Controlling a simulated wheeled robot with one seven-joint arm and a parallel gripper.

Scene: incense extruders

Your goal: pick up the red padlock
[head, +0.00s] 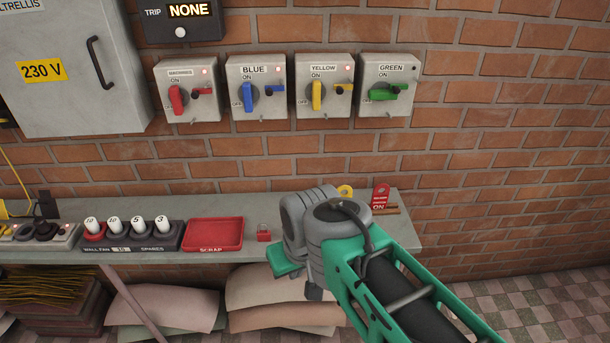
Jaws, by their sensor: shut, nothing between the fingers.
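The small red padlock (264,235) sits on the grey shelf (345,232), just right of the red scrap tray. Its shackle is up. My gripper (284,263) is mostly hidden behind my grey wrist; a green part of it shows at the shelf's front edge, just right of and lower in the picture than the padlock. It is shut and empty. I cannot tell the gap in depth between gripper and padlock.
Left of the padlock stand the red scrap tray (214,219) and a rack of white-topped fuses (133,240). Right of my wrist are a yellow item (345,191) and a red tag (380,197). Switch boxes (324,86) hang on the brick wall.

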